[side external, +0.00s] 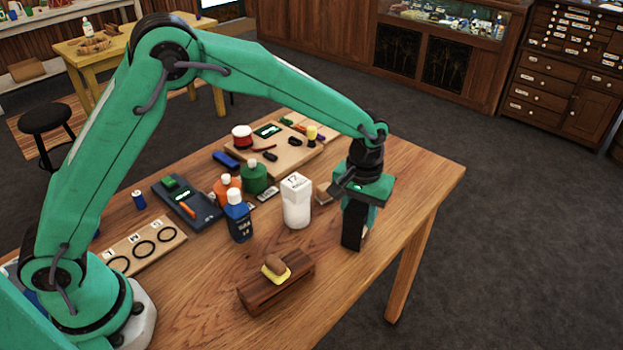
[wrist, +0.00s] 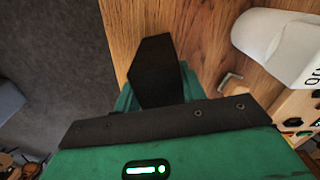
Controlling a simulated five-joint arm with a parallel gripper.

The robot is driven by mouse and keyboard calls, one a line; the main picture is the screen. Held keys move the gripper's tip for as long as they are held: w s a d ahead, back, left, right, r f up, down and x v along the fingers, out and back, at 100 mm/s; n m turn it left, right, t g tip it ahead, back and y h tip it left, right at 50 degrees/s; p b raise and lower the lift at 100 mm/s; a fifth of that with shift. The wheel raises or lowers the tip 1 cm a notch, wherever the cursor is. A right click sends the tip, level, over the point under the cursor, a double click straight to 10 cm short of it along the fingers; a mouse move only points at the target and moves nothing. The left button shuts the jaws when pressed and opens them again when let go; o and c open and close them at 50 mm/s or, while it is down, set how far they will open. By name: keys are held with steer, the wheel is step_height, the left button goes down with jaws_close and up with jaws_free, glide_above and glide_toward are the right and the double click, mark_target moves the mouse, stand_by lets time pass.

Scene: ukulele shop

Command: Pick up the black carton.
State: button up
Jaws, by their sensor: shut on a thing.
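My gripper (side external: 354,240) points down at the right part of the wooden table. It is shut on the black carton. In the side view, dark jaw and dark carton merge, so I cannot tell where one ends. A small pale patch shows at the right edge of this dark shape. In the wrist view, a dark angular shape (wrist: 157,72) stands out beyond my gripper's green body, over the wood. Whether the carton touches the table is not clear.
A white container (side external: 297,203) stands close left of my gripper. A blue bottle (side external: 239,220), an orange bottle (side external: 226,192) and a green bottle (side external: 254,178) stand farther left. A dark wooden block (side external: 262,290) lies in front with a brown and yellow item on it. The table's right end is clear.

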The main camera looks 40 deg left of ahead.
mark_target(360, 205)
steer(key=shift+r, duration=0.1)
steer(key=shift+r, duration=0.75)
step_height(360, 205, up, 2)
steer(key=shift+r, duration=0.2)
steer(key=s+d+r, duration=0.7)
steer(key=s, duration=0.2)
steer(key=shift+s, duration=0.2)
steer(key=shift+w, duration=0.1)
